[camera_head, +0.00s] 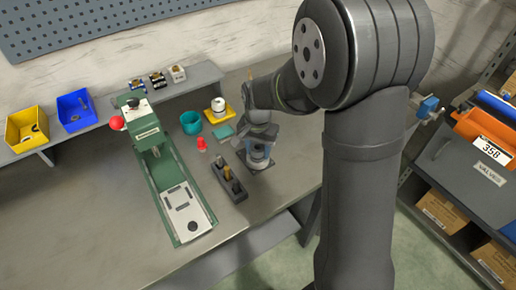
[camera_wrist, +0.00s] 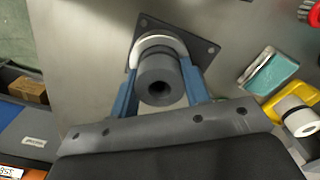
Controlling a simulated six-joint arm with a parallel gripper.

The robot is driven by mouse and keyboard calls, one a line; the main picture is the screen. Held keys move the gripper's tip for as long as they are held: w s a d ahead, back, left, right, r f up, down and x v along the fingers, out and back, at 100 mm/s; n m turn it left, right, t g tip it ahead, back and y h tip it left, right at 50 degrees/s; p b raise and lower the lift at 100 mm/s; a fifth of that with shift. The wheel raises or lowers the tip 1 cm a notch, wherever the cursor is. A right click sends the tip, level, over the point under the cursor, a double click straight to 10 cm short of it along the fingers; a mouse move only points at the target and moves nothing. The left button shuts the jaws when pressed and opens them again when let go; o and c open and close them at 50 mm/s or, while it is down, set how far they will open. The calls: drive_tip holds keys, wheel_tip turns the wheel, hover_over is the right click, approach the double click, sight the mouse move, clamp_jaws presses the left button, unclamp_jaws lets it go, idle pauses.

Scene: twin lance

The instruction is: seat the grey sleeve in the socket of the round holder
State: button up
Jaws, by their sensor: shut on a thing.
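The grey sleeve (camera_wrist: 158,80), a thick cylinder with a dark bore, is between the blue fingers of my gripper (camera_wrist: 160,74) in the wrist view. My gripper is shut on it. Just beyond its far end is the round holder, a white ring (camera_wrist: 147,43) on a dark square plate (camera_wrist: 207,48) with corner holes. The sleeve covers the ring's middle, so the socket is hidden, and I cannot tell whether the sleeve is in it or above it. In the head view my gripper (camera_head: 259,151) is low over the holder's dark plate (camera_head: 268,166), near the bench's right side.
A dark peg rack (camera_head: 229,181) and a green press (camera_head: 172,190) stand to the left. A red-topped piece (camera_head: 202,144), teal cup (camera_head: 191,122), teal pad (camera_head: 222,132) and yellow-based white cylinder (camera_head: 217,108) are close by. The bench's front right is clear.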

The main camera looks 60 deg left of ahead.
drive_tip(key=shift+f, duration=0.25)
drive_tip(key=shift+d+f, duration=0.1)
drive_tip(key=shift+f, duration=0.05)
drive_tip(key=o, duration=1)
drive_tip(key=shift+f, duration=0.15)
drive_tip(key=shift+d, duration=0.15)
drive_tip(key=r, duration=1.3)
drive_tip(key=shift+a+r, duration=0.1)
drive_tip(key=shift+a, duration=0.15)
